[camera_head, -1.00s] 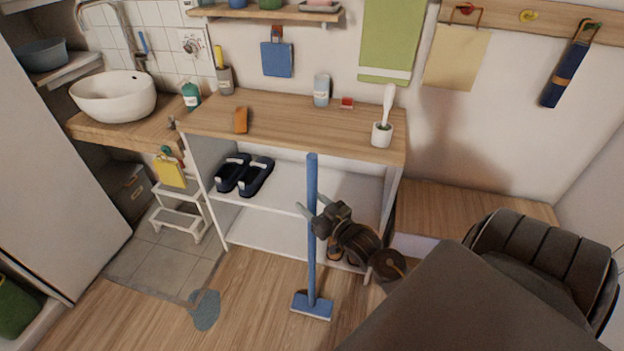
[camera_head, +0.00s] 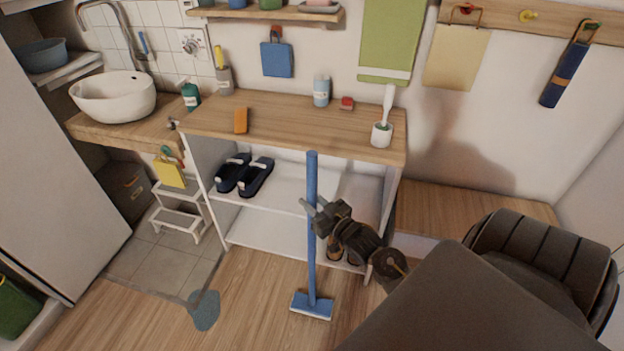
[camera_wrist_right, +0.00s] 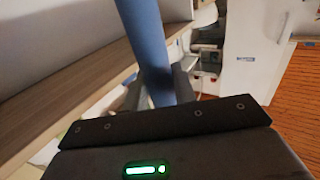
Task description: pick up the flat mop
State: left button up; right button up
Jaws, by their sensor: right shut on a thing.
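The flat mop (camera_head: 312,255) stands upright in front of the shelf unit, with a blue handle and a flat blue head (camera_head: 312,306) on the wood floor. My right gripper (camera_head: 309,211) is shut on the mop's handle, roughly a third of the way down from its top. In the right wrist view the blue handle (camera_wrist_right: 152,50) runs between the fingers of my right gripper (camera_wrist_right: 160,85). My left gripper is not in view.
The shelf unit (camera_head: 265,120) with a wooden top stands just behind the mop; dark slippers (camera_head: 244,175) lie on its shelf. A grey-blue puddle (camera_head: 204,309) is on the floor to the left. A dark chair (camera_head: 540,260) stands at right. A white step stool (camera_head: 180,208) is at left.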

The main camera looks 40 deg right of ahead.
aim_at(316, 194)
jog(key=shift+r, duration=0.8)
jog(key=s+r, duration=0.1)
jog(key=r, duration=0.1)
jog(key=s+a+r, duration=0.1)
jog(key=r, duration=0.1)
jog(key=s+r, duration=0.1)
jog(key=r, duration=0.1)
jog(key=shift+s+a+p, duration=0.4)
jog(key=s+a+r, duration=0.4)
jog(key=s, duration=0.5)
jog(key=shift+r, duration=0.4)
jog(key=shift+o, duration=1.4)
jog(key=shift+c, duration=0.6)
jog(key=shift+o, duration=0.8)
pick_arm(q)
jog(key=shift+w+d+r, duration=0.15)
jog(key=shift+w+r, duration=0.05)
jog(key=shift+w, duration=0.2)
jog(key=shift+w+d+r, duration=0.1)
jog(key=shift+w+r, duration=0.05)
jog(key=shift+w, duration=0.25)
